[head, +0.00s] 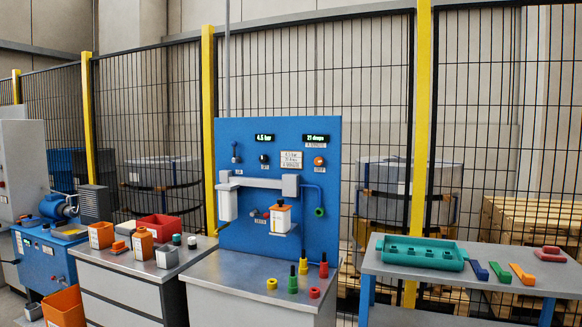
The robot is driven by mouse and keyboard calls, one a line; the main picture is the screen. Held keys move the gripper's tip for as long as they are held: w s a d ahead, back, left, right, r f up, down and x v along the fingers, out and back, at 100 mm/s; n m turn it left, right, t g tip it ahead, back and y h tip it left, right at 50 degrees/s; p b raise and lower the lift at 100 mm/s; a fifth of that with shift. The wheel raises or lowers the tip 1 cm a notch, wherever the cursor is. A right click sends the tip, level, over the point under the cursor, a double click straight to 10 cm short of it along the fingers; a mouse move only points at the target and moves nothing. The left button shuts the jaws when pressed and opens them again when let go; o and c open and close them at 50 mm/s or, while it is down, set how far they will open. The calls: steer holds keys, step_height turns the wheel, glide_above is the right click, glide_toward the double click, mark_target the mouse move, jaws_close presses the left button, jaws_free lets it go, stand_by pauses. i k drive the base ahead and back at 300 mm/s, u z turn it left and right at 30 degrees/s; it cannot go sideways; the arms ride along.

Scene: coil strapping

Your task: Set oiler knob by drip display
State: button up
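A blue panel (328,133) stands upright on the middle bench. The drip display (316,138) at its upper right shows green text that seems to read "21 drops". Below it is an orange knob (319,161), which appears to be the oiler knob; its pointer angle is too small to read. The pressure display (265,138) to the left seems to read "4.5 bar", with a dark knob (264,159) below. A small white sign (291,160) between the knobs has text too small to read surely. My gripper is not in view.
A grey-white pipe unit (258,183) juts from the panel above an orange-white box (280,217). The left bench holds boxes and a red bin (160,227). The right table (475,272) holds a green tray (420,263).

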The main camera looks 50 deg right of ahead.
mark_target(318, 161)
steer(key=z, duration=0.55)
steer(key=i, duration=0.45)
steer(key=z, duration=0.85)
steer(key=i, duration=0.85)
steer(key=u, duration=0.6)
steer(key=i, duration=0.75)
steer(key=u, duration=0.65)
